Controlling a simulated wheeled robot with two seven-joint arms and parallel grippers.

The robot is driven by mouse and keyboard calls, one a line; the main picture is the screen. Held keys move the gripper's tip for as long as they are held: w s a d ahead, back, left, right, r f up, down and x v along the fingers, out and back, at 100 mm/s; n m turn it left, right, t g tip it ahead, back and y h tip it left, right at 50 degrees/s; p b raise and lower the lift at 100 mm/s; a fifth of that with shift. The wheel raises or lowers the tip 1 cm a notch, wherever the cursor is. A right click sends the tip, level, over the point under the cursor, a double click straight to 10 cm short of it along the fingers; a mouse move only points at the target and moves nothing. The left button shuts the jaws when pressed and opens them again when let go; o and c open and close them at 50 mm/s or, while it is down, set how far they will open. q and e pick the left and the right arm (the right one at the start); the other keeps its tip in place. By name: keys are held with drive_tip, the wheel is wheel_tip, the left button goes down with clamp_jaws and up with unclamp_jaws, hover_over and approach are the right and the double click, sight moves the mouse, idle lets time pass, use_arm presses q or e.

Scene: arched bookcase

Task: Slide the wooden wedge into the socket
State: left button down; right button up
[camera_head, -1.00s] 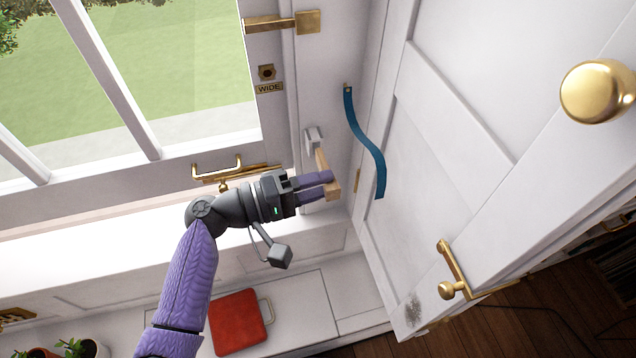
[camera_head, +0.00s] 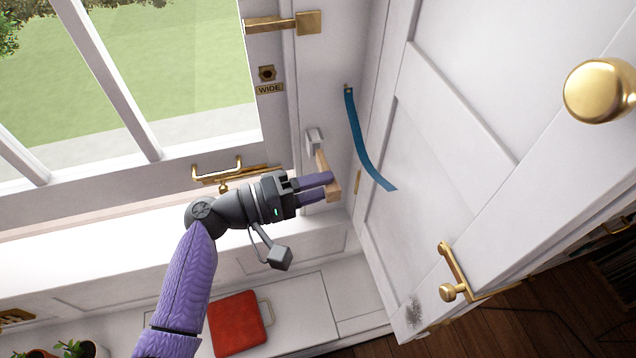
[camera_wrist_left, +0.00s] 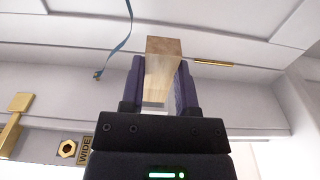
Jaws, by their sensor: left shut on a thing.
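The wooden wedge (camera_head: 334,190) is a light-brown piece by the window frame's right side. My left gripper (camera_head: 329,187) is shut on it. In the left wrist view the wedge (camera_wrist_left: 163,62) stands between the purple fingers, its squarish end showing. In the head view a narrow wooden part reaches up towards a small white block (camera_head: 314,140) on the frame. I cannot tell whether wood and block touch, or whether this block is the socket. A brass fitting with a dark hole (camera_head: 267,73) sits above a "WIDE" label (camera_head: 269,88). My right gripper is not in view.
A blue strap (camera_head: 362,145) hangs just right of the wedge. A white panelled door (camera_head: 450,150) with brass knob (camera_head: 599,91) and handle (camera_head: 452,272) stands at right. A brass window handle (camera_head: 217,170) is close behind my left gripper. A red object (camera_head: 237,322) lies below.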

sight(319, 166)
use_arm(q)
drive_tip(key=shift+w+a+b, duration=0.3)
drive_tip(key=shift+w+b, duration=0.4)
drive_tip(key=shift+w, duration=0.25)
drive_tip(key=shift+w+a+b, duration=0.3)
drive_tip(key=shift+w+b, duration=0.4)
drive_tip(key=shift+w, duration=0.25)
drive_tip(key=shift+c, duration=1.4)
unclamp_jaws()
drive_tip(key=shift+a, duration=0.1)
drive_tip(key=v, duration=0.9)
drive_tip(key=shift+a, duration=0.35)
drive_tip(key=shift+s, duration=0.15)
